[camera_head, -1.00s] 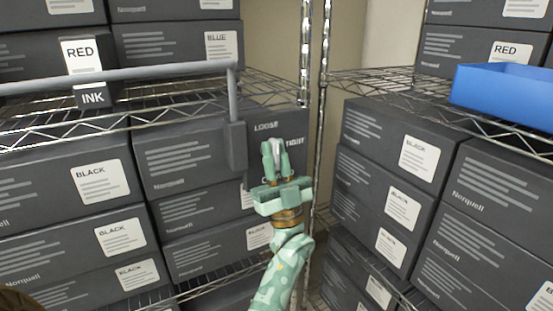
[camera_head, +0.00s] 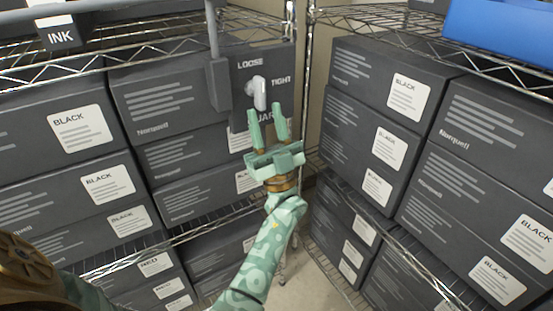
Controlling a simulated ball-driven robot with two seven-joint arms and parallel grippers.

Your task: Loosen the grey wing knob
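The light grey wing knob (camera_head: 257,92) sits on a dark panel (camera_head: 279,62) in the middle of the head view. Its long wing stands nearly upright, leaning slightly. My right gripper is not in view.
A grey bar (camera_head: 219,85) hangs just left of the knob. Wire shelves with dark boxes (camera_head: 160,95) stand left and right, and a chrome post (camera_head: 303,70) rises right of the panel. A blue bin (camera_head: 500,32) is at upper right.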

